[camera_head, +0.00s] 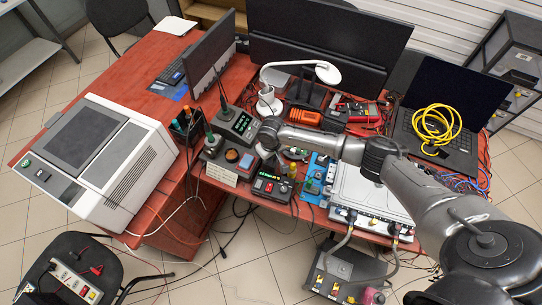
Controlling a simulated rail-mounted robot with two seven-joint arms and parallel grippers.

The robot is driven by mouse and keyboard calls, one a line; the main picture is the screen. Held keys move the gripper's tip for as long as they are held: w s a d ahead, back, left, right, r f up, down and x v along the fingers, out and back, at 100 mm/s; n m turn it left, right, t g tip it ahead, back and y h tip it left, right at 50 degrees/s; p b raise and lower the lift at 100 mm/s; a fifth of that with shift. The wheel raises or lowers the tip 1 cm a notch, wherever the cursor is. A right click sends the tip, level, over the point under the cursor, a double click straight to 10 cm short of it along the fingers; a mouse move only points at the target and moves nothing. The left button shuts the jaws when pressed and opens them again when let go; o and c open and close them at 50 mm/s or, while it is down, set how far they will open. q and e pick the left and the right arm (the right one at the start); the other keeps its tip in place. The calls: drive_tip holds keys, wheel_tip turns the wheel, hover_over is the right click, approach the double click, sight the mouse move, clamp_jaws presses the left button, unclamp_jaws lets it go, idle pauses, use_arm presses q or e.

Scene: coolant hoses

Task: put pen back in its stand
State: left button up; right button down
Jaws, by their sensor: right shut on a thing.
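My right gripper (266,149) reaches in from the right, over the red desk among the small instruments. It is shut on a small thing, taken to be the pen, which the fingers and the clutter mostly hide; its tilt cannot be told. Left of the gripper is a dark base (213,151) with a green-tipped handle (209,137) standing up from it; whether this is the pen's stand cannot be told. Behind it is a station with a green display (241,122), with a thin dark rod (220,86) rising at its left. My left gripper is not in view.
A black box with red digits (270,187) sits at the desk's front edge. A silver box (364,196) lies right, below a laptop with yellow cable (436,124). A printer (95,157) stands left.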

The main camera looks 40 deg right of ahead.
drive_tip(key=c, duration=1.1)
unclamp_jaws()
drive_tip(key=o, duration=0.7)
drive_tip(key=shift+r, duration=0.1)
drive_tip(key=shift+r+p, duration=1.3)
drive_tip(key=shift+p, duration=0.25)
drive_tip(key=shift+r+p, duration=1.4)
drive_tip(key=shift+p, duration=0.3)
